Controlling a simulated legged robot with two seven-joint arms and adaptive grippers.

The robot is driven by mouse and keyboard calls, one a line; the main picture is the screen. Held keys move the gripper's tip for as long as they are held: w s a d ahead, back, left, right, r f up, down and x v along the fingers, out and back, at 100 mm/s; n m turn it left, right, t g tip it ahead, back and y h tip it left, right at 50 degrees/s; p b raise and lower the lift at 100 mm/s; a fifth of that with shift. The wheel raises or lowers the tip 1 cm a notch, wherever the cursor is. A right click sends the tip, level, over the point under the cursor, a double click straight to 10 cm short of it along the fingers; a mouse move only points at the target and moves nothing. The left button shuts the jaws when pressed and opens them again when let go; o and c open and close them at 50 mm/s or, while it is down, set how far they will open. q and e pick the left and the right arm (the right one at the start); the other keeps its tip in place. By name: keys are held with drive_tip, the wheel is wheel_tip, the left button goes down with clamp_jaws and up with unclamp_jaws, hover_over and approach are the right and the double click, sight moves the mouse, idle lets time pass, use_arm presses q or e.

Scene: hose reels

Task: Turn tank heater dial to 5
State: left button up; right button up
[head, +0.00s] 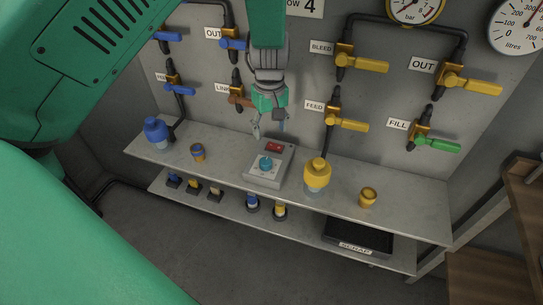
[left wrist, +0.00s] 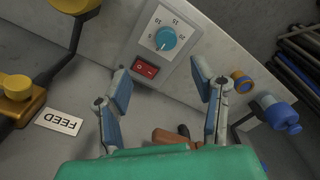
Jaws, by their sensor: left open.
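The tank heater is a small grey box (head: 283,177) on the upper shelf, with a round teal dial (head: 266,163) and a red switch (head: 274,147) behind it. In the left wrist view the dial (left wrist: 166,38) appears upside down, ringed by printed numbers. A pale mark shows near its edge, too small for me to read its setting surely. My left gripper (head: 269,128) is above and behind the box, pointing down, open and empty. In the left wrist view its fingers (left wrist: 160,72) spread either side of the switch, apart from the dial. My right gripper is out of view.
A yellow bottle (head: 317,174) stands close right of the box, and a blue bottle (head: 157,133) is at the shelf's left. Valves with yellow handles (head: 348,124) stick out from the wall. The shelf (head: 227,163) is bare just left of the box.

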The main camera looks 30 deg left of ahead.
use_arm(q)
hover_over(267, 162)
drive_tip(key=a, duration=0.2)
wheel_tip(267, 162, down, 8)
drive_tip(key=shift+w+f, duration=0.1)
drive_tip(key=f, duration=0.3)
drive_tip(key=shift+d, duration=0.35)
drive_tip(key=shift+d+f, duration=0.7)
drive_tip(key=shift+f, duration=0.2)
drive_tip(key=shift+d+f, duration=0.25)
drive_tip(key=shift+f, duration=0.1)
drive_tip(key=shift+a+f, duration=0.25)
drive_tip(key=shift+a, duration=0.6)
drive_tip(key=shift+a+f, duration=0.15)
drive_tip(key=shift+a, duration=0.1)
drive_tip(key=c, duration=1.1)
drive_tip(key=shift+d, duration=0.6)
drive_tip(key=shift+c, duration=0.2)
drive_tip(key=shift+d+r, duration=0.1)
drive_tip(key=shift+r, duration=0.1)
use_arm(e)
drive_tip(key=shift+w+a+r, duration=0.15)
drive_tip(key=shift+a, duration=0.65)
